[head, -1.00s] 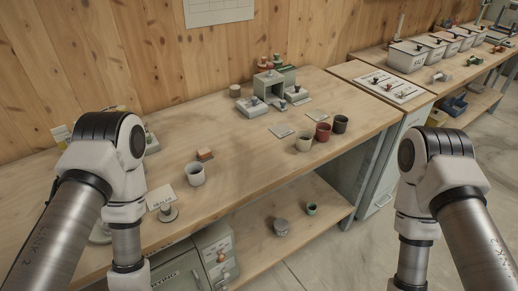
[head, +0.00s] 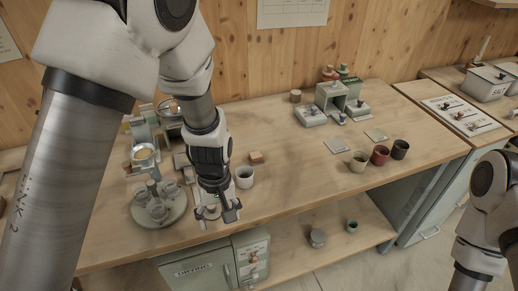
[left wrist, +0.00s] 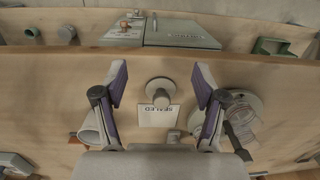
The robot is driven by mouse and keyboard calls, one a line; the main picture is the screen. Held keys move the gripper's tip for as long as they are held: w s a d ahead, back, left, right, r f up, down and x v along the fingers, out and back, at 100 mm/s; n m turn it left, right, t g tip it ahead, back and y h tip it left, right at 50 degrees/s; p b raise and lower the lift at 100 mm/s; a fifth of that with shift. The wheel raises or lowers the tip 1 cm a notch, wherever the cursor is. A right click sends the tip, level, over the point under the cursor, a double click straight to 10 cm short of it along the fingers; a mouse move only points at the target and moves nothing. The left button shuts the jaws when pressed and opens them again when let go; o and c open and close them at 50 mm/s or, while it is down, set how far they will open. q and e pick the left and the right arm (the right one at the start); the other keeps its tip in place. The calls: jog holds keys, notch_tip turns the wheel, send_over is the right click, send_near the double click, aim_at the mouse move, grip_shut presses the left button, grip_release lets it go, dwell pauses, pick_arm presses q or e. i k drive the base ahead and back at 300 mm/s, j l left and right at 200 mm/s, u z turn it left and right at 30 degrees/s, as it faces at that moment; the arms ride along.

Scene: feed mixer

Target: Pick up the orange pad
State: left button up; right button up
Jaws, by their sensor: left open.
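The orange pad (head: 256,157) is a small orange-brown block lying on the wooden bench just behind a white cup (head: 244,177). In the left wrist view a bit of orange (left wrist: 75,138) shows beside the white cup (left wrist: 90,125), mostly hidden. My left gripper (head: 220,216) is open and empty, pointing down near the bench's front edge, in front and to the left of the pad. My right gripper is out of view.
A round tray (head: 143,218) with several small cups stands left of my gripper. Beige (head: 358,161), red (head: 380,155) and dark (head: 400,149) cups stand to the right. The bench between the pad and those cups is mostly clear.

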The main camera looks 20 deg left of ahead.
aim_at(256, 158)
jog(key=i, duration=0.85)
